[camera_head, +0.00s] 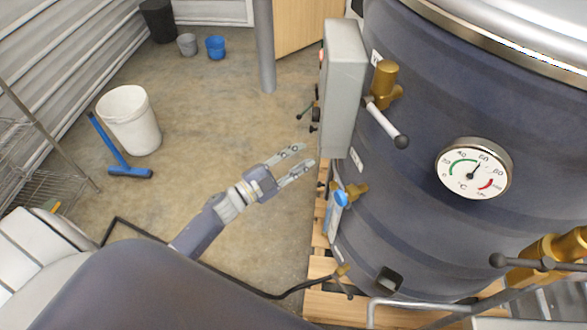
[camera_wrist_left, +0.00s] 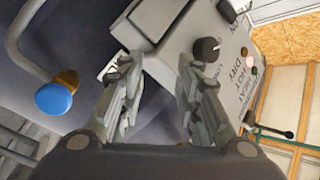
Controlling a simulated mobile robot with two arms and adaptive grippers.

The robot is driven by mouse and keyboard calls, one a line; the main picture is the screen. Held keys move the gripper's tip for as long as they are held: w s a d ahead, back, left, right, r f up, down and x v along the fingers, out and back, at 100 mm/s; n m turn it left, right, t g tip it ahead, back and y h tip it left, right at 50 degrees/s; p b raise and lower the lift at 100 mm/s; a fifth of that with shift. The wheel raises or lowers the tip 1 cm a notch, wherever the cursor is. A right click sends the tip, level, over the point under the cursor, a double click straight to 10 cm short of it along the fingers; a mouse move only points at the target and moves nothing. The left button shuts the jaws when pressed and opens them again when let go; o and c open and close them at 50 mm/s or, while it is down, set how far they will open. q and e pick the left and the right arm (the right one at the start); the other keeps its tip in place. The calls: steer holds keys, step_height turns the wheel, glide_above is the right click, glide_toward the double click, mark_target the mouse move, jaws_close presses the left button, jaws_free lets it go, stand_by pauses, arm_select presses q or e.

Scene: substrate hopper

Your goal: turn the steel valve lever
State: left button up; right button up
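A steel lever (camera_head: 386,123) with a black ball end sticks out from a brass valve (camera_head: 384,84) high on the dark tank (camera_head: 420,180). It slants down to the right. A second brass valve (camera_head: 548,255) at the lower right has a dark lever with a black ball. I cannot tell for sure which lever is meant. My left gripper (camera_head: 307,159) is open and empty, left of the tank and below the grey control box. The wrist view shows its two fingers (camera_wrist_left: 158,66) apart with nothing between them. My right gripper is not in view.
The grey control box (camera_head: 344,88) juts from the tank; its black knob (camera_wrist_left: 206,49) shows beyond my fingers. A blue-handled tap (camera_head: 341,197) and a dial gauge (camera_head: 473,168) are on the tank. A white bucket (camera_head: 130,120) and wire shelf (camera_head: 30,165) stand left.

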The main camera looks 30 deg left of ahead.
arm_select(q)
steer(key=f+n+y, duration=0.1)
steer(key=f, duration=0.1)
steer(key=a+f+n+y, duration=0.1)
steer(key=f, duration=0.1)
steer(key=shift+s+f, duration=0.2)
steer(key=shift+f, duration=0.2)
